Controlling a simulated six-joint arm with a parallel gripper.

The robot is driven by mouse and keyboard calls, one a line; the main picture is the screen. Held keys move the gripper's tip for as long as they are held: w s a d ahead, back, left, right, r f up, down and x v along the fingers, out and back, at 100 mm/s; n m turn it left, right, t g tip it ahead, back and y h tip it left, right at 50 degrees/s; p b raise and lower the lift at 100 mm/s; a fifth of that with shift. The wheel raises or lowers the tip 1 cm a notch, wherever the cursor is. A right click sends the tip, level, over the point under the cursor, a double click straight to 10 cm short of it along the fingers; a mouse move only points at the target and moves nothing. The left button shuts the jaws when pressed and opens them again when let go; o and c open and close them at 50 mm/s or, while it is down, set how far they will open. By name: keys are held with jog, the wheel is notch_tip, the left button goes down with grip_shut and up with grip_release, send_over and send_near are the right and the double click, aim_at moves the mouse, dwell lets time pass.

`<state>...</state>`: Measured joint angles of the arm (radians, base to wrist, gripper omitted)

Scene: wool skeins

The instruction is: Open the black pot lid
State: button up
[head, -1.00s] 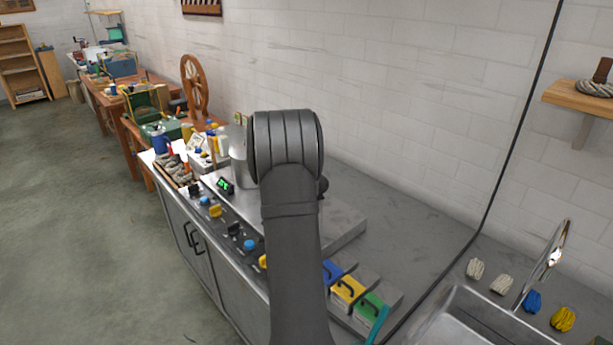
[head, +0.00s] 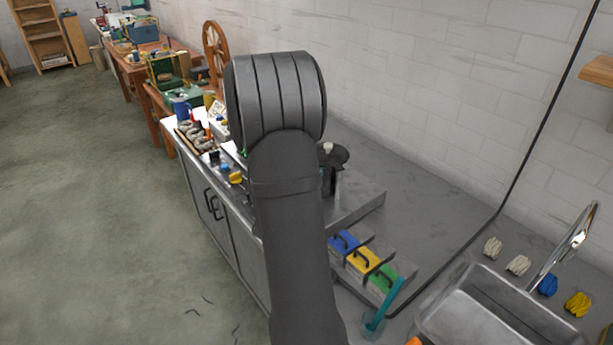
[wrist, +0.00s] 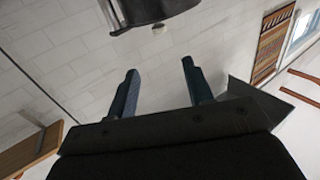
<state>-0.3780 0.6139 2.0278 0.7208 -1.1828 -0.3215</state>
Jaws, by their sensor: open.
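The black pot (head: 329,184) stands on the metal counter, partly hidden behind my arm in the head view. Its dark lid (head: 340,157) is on top, with a small pale knob (head: 327,147). The wrist view looks upside down, with the pot (wrist: 150,10) at the top edge and the pale knob (wrist: 160,29) below the lid's rim. My gripper (wrist: 160,66) is open and empty, its two fingers pointing toward the pot and apart from it. The knob lines up roughly between the fingertips. In the head view my arm hides the gripper.
Blue, yellow and green handled blocks (head: 363,257) sit on the counter in front of the pot. A teal item (head: 385,305) stands beside them. A sink (head: 490,310) and several skeins (head: 547,285) are at right. The counter right of the pot is clear.

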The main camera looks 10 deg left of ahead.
jog(key=shift+s, duration=0.25)
